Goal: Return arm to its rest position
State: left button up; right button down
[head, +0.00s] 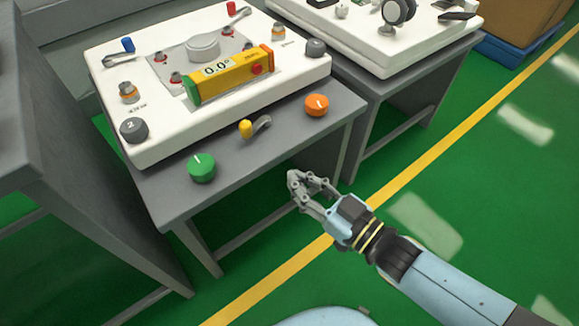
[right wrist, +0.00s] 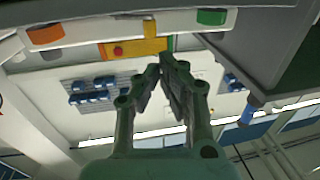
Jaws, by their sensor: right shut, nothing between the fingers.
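My right gripper (head: 298,186) is in front of the near edge of the grey table (head: 270,150), over the green floor. Its fingers are shut with nothing between them. In the right wrist view the fingertips (right wrist: 168,62) meet near the middle of the picture. My right arm comes in from the lower right in the head view. The gripper looks apart from the table and from everything on it. My left gripper is not in either view.
On the table stand a white panel (head: 120,97) with a yellow level (head: 232,77) reading 0.0°, a green knob (head: 202,167), a yellow-tipped lever (head: 247,128) and an orange knob (head: 317,104). A second white panel (head: 350,45) stands behind right. Floor at right is clear.

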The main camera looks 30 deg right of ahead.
jog(key=shift+s, duration=0.1)
dwell(0.4)
jog(key=s+d+f+m+g+h+p, duration=0.2)
jog(key=s+d+f+g+h+p, duration=0.3)
jog(key=s+f, duration=0.55)
jog(key=s+d+f+m+g+h+p, duration=0.25)
jog(key=s+d+f+g, duration=0.45)
jog(key=s, duration=0.7)
jog(key=s+d+f+g, duration=0.2)
jog(key=s+f+g, duration=0.2)
jog(key=s, duration=0.8)
jog(key=shift+s, duration=0.35)
jog(key=shift+n, duration=0.25)
